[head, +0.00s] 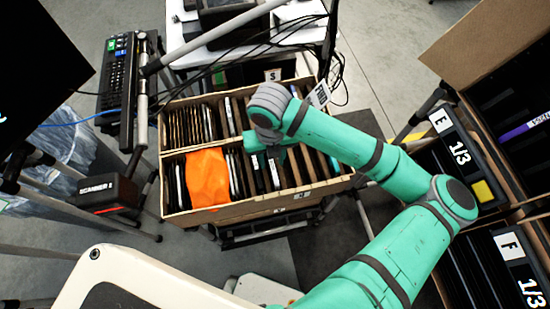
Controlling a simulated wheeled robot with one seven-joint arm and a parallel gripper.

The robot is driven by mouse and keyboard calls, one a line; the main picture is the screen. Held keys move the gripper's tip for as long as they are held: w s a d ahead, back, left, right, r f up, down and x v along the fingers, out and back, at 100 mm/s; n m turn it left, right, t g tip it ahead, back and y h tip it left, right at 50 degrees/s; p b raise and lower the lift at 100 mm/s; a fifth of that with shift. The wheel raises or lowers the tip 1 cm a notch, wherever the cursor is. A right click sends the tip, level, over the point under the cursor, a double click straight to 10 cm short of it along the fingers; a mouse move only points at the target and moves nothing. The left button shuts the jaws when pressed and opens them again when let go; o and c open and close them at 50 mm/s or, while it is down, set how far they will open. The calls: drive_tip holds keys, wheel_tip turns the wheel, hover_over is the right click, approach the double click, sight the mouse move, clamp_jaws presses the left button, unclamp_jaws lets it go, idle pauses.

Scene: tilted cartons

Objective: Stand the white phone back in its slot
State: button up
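A brown carton (290,203) with two rows of narrow slots stands in the middle of the head view. Several dark and pale phones stand on edge in its slots. I cannot tell which is the white phone; a thin whitish edge (275,176) shows in the front row just below my gripper. My gripper (262,151) is over the middle of the carton, near the divider between the rows. My grey wrist hides part of it and the slots beneath, so I cannot see whether its fingers hold anything.
An orange cloth (207,178) covers front-row slots left of my gripper. A scanner (108,193) on a pole and a keyboard (117,75) stand to the left. Cables hang over the carton's back edge. Cartons labelled E (441,121) and F (509,246) stand at right.

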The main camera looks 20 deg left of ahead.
wheel_tip(320, 180, up, 11)
idle(0.6)
wheel_tip(320, 180, up, 7)
idle(0.8)
drive_tip(key=shift+f, duration=0.1)
idle(0.4)
